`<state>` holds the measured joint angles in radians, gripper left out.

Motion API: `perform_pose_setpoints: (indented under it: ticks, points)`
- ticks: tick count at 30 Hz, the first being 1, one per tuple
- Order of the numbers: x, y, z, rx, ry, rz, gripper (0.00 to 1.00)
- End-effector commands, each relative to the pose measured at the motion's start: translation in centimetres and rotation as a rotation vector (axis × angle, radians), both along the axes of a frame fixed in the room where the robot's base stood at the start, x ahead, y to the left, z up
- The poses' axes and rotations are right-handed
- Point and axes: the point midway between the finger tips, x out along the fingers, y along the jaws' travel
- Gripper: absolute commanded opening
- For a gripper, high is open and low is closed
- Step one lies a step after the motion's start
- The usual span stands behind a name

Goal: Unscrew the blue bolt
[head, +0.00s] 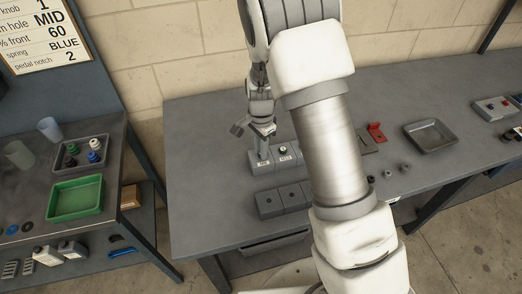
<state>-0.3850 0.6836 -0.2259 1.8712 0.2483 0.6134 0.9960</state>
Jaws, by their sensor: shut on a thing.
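My gripper (262,135) is small in the head view, low over the left block of a grey two-block fixture (265,169) on the long workbench. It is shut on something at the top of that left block. The held thing is mostly hidden by the fingers, and its colour cannot be made out. No blue bolt can be clearly picked out at the fixture. The right block has a small dark piece with a pale ring (283,150) on top. Both blocks carry white labels on their fronts, too small to read.
Grey blocks with holes (269,205) lie in front of the fixture. A red part (376,132) and a grey tray (430,135) stand to the right. The left table holds a green tray (76,216) and a dark organiser (70,161) with green, blue and white pieces. My arm hides the bench's middle.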

Motion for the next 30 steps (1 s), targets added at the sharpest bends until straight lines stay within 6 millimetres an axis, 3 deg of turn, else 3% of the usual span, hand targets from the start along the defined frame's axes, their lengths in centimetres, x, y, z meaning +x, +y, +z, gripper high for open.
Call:
perform_pose_setpoints:
  ticks: [10,21,30]
  points:
    - [0.01,-0.05,-0.14,0.000,0.000,0.037,0.00]
    - [0.01,-0.07,-0.06,0.000,0.000,0.440,0.00]
    - [-0.02,-0.06,-0.01,-0.001,0.001,0.457,0.00]
